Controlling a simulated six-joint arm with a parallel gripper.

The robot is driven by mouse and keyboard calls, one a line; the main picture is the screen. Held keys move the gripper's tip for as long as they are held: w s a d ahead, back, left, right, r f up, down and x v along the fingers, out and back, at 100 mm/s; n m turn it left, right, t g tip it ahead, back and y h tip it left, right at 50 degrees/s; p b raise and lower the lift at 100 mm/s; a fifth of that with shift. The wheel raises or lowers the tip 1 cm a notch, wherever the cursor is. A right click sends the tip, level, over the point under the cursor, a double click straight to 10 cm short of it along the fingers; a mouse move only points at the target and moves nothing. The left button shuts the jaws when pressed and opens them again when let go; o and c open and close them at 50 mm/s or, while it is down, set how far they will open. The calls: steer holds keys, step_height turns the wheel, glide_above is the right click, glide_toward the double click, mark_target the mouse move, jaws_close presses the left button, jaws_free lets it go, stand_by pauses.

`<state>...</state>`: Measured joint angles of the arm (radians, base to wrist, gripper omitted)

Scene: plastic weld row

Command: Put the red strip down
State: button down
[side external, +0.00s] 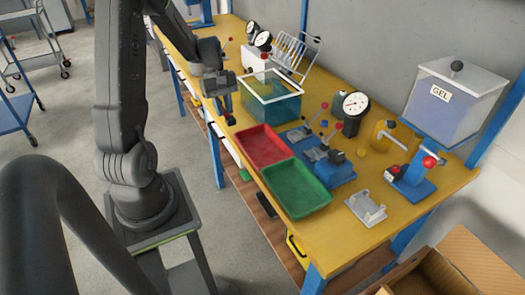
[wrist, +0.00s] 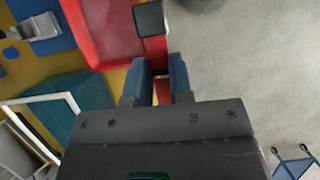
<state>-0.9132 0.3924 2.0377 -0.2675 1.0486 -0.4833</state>
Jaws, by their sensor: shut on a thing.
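My gripper (wrist: 163,68) is shut on a narrow red strip (wrist: 155,50), which shows between its two blue fingers in the wrist view. A dark square piece (wrist: 150,19) shows at the strip's far end; I cannot tell whether it is part of it. The red tray (wrist: 97,35) lies behind and left of the strip, so their reds partly merge. In the side view my gripper (side external: 224,103) hangs at the table's near edge, left of the red tray (side external: 263,146). The strip is too small to make out there.
A glass tank (side external: 270,98) with a white rim stands close to my gripper. A green tray (side external: 297,188) adjoins the red one. Blue clamp fixtures (side external: 328,165), a dial gauge (side external: 354,103) and a gel tank (side external: 450,105) stand further right. Open floor lies beyond the table edge.

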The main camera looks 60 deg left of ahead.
steer(key=shift+d+f, duration=0.1)
steer(key=shift+f, duration=0.35)
glide_above(264, 153)
steer(key=f, duration=0.7)
steer(key=shift+a+f, duration=0.1)
steer(key=shift+a, duration=0.3)
steer(key=shift+w+f, duration=0.1)
steer(key=shift+f, duration=1.8)
steer(key=shift+f, duration=0.1)
steer(key=shift+f, duration=0.4)
steer(key=shift+f, duration=0.15)
